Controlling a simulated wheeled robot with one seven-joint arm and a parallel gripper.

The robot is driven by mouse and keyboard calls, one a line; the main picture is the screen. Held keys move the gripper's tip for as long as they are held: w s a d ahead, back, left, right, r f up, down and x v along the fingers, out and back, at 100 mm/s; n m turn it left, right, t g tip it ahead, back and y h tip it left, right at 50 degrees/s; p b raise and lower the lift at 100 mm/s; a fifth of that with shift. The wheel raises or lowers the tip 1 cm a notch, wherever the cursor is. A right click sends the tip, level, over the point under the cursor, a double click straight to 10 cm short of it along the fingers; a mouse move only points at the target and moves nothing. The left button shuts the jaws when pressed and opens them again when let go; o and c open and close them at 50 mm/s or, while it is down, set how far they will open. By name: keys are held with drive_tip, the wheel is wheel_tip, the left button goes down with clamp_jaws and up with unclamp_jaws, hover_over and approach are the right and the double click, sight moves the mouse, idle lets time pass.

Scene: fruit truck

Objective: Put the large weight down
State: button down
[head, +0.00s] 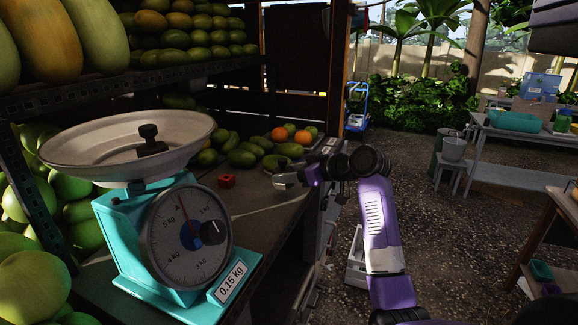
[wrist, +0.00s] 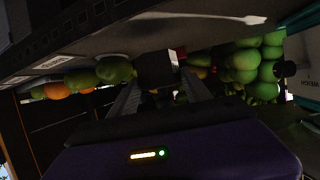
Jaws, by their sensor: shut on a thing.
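My gripper (head: 284,181) is at the right side of the dark counter, reaching left over its edge. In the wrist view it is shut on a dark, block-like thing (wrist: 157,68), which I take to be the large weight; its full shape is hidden. A black weight with a knob (head: 150,140) stands in the metal pan (head: 75,147) of the turquoise scale (head: 120,225). A black round piece (head: 212,232) shows before the dial; I cannot tell if it is a weight or a knob. The scale's tag reads 0.15 kg.
A small red cube (head: 227,181) lies on the counter (head: 262,212), left of my gripper. Green mangoes and orange fruit (head: 279,134) lie behind. A loaded fruit shelf (head: 130,75) is above left. The counter between scale and gripper has bare room.

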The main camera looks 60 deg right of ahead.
sight(292, 185)
drive_tip(key=shift+f, duration=1.7)
drive_tip(key=shift+f, duration=0.15)
drive_tip(key=shift+c, duration=2.4)
unclamp_jaws()
drive_tip(key=shift+f, duration=0.2)
drive_tip(key=shift+r, duration=0.1)
drive_tip(key=shift+r, duration=0.15)
drive_tip(key=b+v, duration=0.1)
drive_tip(key=v, duration=1.1)
drive_tip(key=shift+b, duration=0.35)
